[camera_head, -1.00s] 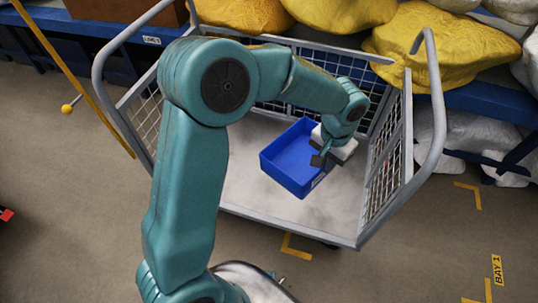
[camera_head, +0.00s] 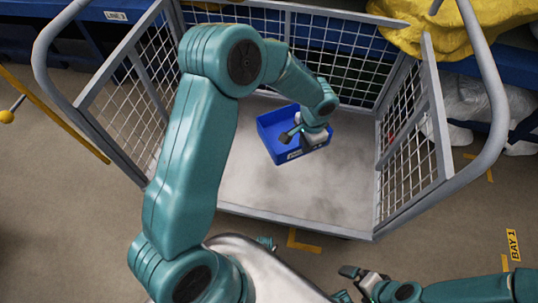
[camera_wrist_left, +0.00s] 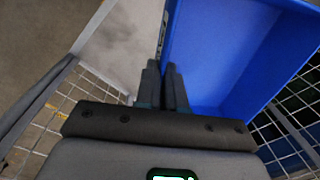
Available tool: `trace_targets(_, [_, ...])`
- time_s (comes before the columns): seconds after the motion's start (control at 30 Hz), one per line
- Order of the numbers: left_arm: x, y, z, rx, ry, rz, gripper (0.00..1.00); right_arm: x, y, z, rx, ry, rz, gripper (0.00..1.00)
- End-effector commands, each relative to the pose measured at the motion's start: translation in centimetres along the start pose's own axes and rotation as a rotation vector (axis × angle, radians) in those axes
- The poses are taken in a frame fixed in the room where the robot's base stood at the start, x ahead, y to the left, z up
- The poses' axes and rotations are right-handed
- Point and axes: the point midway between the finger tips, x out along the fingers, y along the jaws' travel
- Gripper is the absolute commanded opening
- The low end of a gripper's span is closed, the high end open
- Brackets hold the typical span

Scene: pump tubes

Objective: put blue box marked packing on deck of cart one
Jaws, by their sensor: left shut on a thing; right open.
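The blue box (camera_head: 270,126) is an open bin over the deck (camera_head: 280,195) of the wire-sided cart, toward the back. A pale marking on its front is too small to read. My left gripper (camera_head: 292,134) is shut on the box's near wall. In the left wrist view, the fingers (camera_wrist_left: 163,85) pinch the wall of the box (camera_wrist_left: 225,50). I cannot tell whether the box's base touches the deck. My right gripper (camera_head: 352,276) is open and empty, low in the picture, in front of the cart.
The cart has mesh panels (camera_head: 130,100) at the left, back and right, and tall tube handles (camera_head: 492,90). Its front side is open and the rest of the deck looks bare. Yellow sacks (camera_head: 400,35) lie behind.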

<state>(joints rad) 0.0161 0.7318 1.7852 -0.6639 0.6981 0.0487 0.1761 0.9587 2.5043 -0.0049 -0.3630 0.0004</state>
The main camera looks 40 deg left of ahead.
Motion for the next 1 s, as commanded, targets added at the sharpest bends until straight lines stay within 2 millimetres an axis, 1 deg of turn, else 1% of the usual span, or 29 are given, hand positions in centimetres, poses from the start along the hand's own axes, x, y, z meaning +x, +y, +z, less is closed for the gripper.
trace_targets(0.03, [4.1, 0.3, 0.0, 0.059, -0.001, 0.000, 0.00, 2.5, 0.9, -0.1, 0.000, 0.000, 0.000, 1.00])
trace_targets(0.1, [7.0, 0.6, -0.1, 0.137, 0.004, -0.002, 0.00, 3.6, 1.3, -0.1, 0.000, 0.000, 0.000, 1.00])
trace_targets(0.13, [8.0, 0.7, -0.1, 0.165, 0.007, -0.002, 0.00, 4.0, 1.4, -0.1, 0.000, 0.000, 0.000, 1.00])
trace_targets(0.2, [9.6, 1.0, -0.1, 0.217, 0.012, -0.001, 0.00, 4.6, 1.7, -0.1, 0.000, 0.001, 0.000, 1.00])
trace_targets(0.37, [12.3, 1.4, -0.1, 0.270, 0.016, 0.000, 0.00, 5.4, 2.0, -0.1, 0.000, 0.001, 0.000, 1.00])
trace_targets(0.47, [14.9, 1.7, 0.0, 0.272, 0.014, 0.002, 0.00, 6.1, 2.2, -0.1, 0.000, 0.001, 0.000, 1.00])
trace_targets(0.5, [16.1, 1.7, 0.0, 0.271, 0.014, 0.001, 0.00, 6.5, 2.4, -0.2, 0.000, 0.001, 0.000, 1.00])
trace_targets(0.7, [22.1, 2.0, 0.1, 0.269, 0.014, 0.002, 0.00, 8.2, 3.0, -0.2, 0.000, 0.001, 0.000, 1.00])
trace_targets(0.8, [24.4, 2.0, 0.1, 0.267, 0.016, 0.001, 0.00, 8.8, 3.2, -0.2, 0.000, 0.001, 0.000, 1.00])
trace_targets(0.9, [25.9, 2.0, 0.0, 0.268, 0.016, -0.001, 0.00, 9.1, 3.3, -0.2, 0.000, 0.001, 0.000, 1.00])
trace_targets(1.0, [26.5, 1.9, 0.0, 0.267, 0.017, -0.001, 0.00, 9.2, 3.3, -0.2, 0.000, 0.001, 0.000, 1.00])
